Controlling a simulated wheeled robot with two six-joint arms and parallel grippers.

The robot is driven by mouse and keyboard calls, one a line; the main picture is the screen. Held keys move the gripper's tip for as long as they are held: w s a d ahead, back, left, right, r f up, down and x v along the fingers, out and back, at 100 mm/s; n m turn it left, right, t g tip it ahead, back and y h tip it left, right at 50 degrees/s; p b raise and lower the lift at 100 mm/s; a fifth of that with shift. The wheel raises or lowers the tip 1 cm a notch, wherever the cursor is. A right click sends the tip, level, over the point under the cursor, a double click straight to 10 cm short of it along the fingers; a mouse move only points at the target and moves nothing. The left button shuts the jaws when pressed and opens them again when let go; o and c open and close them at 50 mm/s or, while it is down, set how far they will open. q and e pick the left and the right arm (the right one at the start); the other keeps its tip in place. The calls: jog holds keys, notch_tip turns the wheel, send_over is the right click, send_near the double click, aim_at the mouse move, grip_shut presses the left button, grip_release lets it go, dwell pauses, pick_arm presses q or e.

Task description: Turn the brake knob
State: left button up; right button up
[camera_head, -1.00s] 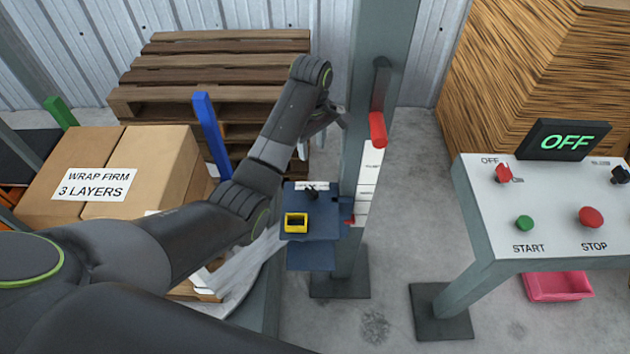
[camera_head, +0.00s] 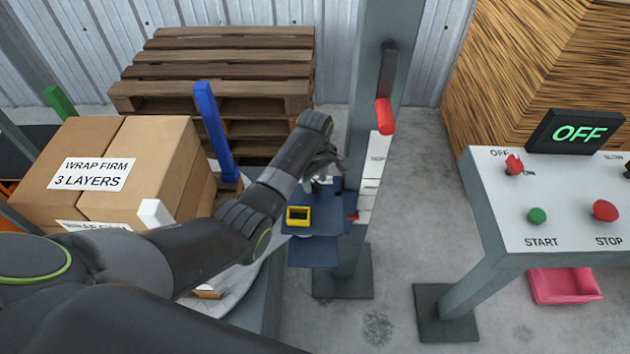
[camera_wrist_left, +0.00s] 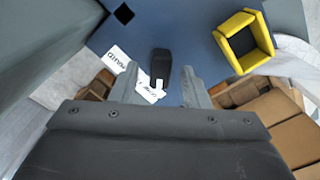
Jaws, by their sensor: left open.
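The small black knob (camera_wrist_left: 160,66) stands on the blue carriage (camera_wrist_left: 205,80) in the left wrist view, with a white mark on it. My left gripper (camera_wrist_left: 163,84) is open, its two fingers on either side of the knob's near end; I cannot tell whether they touch it. In the head view my left gripper (camera_head: 320,186) is over the top of the blue carriage (camera_head: 325,222) on the grey mast, and hides the knob. My right gripper is not in view.
A yellow square frame (camera_head: 298,215) sits on the carriage beside the gripper. A red-gripped lever (camera_head: 385,116) is on the mast (camera_head: 372,60) above.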

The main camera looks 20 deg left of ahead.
pick_arm(q)
jog(key=shift+f, duration=0.35)
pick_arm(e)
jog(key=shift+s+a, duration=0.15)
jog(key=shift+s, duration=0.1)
pick_arm(q)
jog(key=shift+c, duration=0.4)
grip_shut()
jog(key=shift+r+m+p, duration=0.2)
jog(key=shift+m+p, duration=0.4)
jog(key=shift+p, duration=0.1)
jog(key=shift+m+p, duration=0.95)
jog(key=shift+m, duration=0.15)
jog(key=shift+m+p, duration=0.65)
jog(key=shift+m, duration=0.55)
jog(key=shift+f+m+p, duration=0.15)
jog(key=shift+m+p, duration=0.4)
jog(key=shift+m, duration=0.95)
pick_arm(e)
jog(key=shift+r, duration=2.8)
